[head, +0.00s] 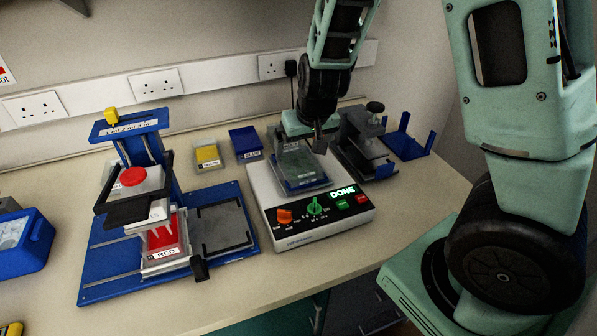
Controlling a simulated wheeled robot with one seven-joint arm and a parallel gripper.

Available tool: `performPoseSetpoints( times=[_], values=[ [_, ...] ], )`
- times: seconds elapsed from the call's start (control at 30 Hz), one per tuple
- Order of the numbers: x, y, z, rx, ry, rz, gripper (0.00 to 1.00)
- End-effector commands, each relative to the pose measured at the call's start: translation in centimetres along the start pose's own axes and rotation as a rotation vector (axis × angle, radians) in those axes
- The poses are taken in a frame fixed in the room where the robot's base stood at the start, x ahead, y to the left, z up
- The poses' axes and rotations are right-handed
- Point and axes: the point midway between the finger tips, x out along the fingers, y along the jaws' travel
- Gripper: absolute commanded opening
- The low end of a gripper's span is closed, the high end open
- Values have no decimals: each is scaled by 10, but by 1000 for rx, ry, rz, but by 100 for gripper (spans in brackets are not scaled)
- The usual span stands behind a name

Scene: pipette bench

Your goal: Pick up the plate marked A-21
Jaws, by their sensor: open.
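I cannot read an A-21 mark on anything in the head view. A dark grey-green plate (304,172) sits on the white device with a lit DONE display (268,210); its front label is too small to read. My gripper (306,142) is over the back part of this device, at or just above the plate's far end. It is open, and no plate is visibly held. My gripper covers part of the plate's back, and I cannot tell if it touches. Other plates are a red one labelled RED (165,250), a yellow one (207,157) and a blue one (246,143).
A blue pipetting stand (98,270) with a red-knobbed head is at the left. A grey clamp-like device (362,147) and an empty blue holder (408,147) are at the right. A blue box (30,248) is at the far left. Bare bench (225,300) lies in front.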

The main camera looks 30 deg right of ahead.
Motion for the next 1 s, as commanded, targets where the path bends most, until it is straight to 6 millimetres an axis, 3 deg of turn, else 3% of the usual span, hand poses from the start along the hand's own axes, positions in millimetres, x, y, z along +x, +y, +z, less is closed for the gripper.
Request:
performPoseSetpoints(
  times=[0.1,0.33,0.63,0.97,1.0],
  values=[
    [14,0,0,1,0,1,100],
    [26,0,1,1,-1,1,100],
    [64,0,5,1,-2,0,100],
    [70,-1,5,0,0,-1,100],
    [70,-1,5,0,0,-1,89]
  ],
)
